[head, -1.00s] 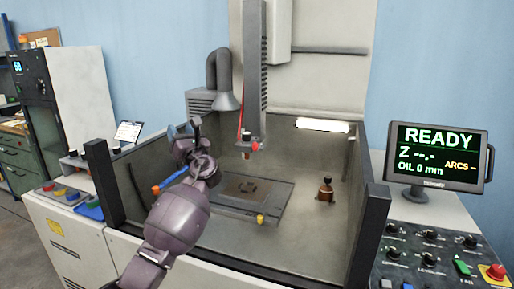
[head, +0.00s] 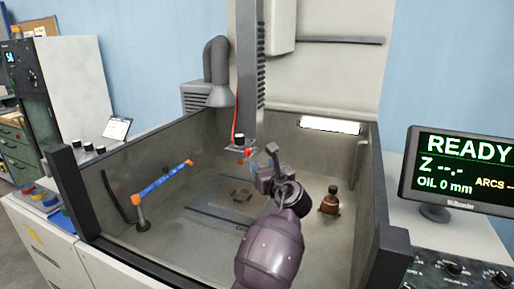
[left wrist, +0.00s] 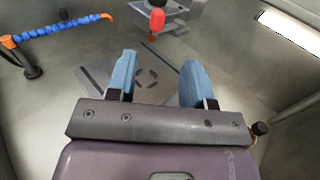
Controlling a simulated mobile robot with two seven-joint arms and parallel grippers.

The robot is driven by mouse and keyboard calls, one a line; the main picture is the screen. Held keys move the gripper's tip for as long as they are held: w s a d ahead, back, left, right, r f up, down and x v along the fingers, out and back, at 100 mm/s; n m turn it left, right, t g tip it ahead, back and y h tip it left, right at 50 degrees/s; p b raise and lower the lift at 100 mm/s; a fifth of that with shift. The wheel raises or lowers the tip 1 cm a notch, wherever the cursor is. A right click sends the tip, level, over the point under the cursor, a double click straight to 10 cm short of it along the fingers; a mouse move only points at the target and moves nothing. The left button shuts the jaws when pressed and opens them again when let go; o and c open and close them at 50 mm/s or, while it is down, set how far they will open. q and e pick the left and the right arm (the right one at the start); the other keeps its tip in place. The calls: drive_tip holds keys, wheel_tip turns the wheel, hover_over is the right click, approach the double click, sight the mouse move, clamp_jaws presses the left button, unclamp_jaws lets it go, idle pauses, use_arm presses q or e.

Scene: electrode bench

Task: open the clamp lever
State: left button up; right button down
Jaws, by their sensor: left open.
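The clamp lever (head: 248,152) is a small red handle at the lower end of the grey vertical column (head: 245,80). In the left wrist view the red lever (left wrist: 157,20) shows at the top, beyond the fingertips, against the grey clamp head (left wrist: 180,8). My left gripper (head: 264,159) is just to the right of the lever in the head view, apart from it. In the left wrist view its two blue fingers (left wrist: 157,65) are spread with nothing between them. My right gripper is not in view.
A blue jointed hose with orange ends (head: 165,181) stands in the tank's left part. A brown, black-topped object (head: 330,201) stands on the tank floor at right. Grey tank walls (head: 95,180) surround the space. A READY display (head: 458,165) is outside, at right.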

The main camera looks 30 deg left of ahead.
sight(249, 151)
use_arm(q)
drive_tip(key=x, duration=0.9)
drive_tip(key=shift+a+b, duration=0.35)
drive_tip(key=shift+w+a+r, duration=0.1)
drive_tip(key=shift+w+a, duration=0.25)
drive_tip(key=shift+w, duration=0.05)
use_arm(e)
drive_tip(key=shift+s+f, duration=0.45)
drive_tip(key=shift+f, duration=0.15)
use_arm(q)
clamp_jaws()
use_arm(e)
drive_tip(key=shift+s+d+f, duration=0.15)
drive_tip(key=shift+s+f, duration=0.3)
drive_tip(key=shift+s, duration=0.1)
